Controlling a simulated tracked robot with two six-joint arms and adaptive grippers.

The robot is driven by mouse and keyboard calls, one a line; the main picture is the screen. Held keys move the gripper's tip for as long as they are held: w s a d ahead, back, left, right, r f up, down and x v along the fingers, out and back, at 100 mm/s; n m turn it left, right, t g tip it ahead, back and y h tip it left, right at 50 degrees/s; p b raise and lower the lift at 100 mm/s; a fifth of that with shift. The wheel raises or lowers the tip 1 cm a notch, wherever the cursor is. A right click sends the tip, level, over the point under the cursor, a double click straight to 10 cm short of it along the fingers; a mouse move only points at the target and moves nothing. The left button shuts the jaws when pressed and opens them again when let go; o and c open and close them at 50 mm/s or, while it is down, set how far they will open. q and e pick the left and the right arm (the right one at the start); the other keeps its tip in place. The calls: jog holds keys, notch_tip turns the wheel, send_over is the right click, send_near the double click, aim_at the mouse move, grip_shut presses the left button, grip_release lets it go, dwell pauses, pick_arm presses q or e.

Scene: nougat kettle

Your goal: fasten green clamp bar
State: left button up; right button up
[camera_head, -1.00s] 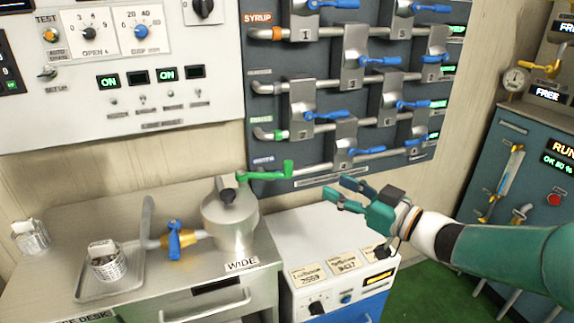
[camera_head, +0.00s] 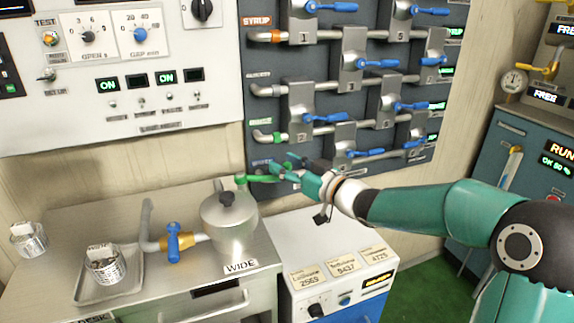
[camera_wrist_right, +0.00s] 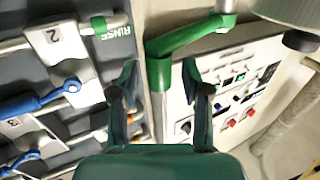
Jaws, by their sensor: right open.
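The green clamp bar (camera_head: 241,180) reaches right from the top of the steel kettle (camera_head: 228,228), whose lid has a dark knob (camera_head: 227,199). In the right wrist view the bar (camera_wrist_right: 190,36) comes down from the upper right and bends near its free end. My right gripper (camera_head: 275,168) is at the free end of the bar and hides part of it in the head view. In the wrist view the gripper (camera_wrist_right: 160,72) is open, and the bar's end lies just ahead of and between the fingertips. I cannot tell whether they touch. My left gripper is not in view.
The valve panel (camera_head: 262,65) with blue levers stands close behind my right gripper. A blue-handled tap (camera_head: 173,242) is left of the kettle, near a metal tray (camera_head: 93,289) with a basket (camera_head: 106,268). A white cabinet (camera_head: 300,245) is below my right arm.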

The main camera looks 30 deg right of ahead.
grip_shut()
dwell(0.5)
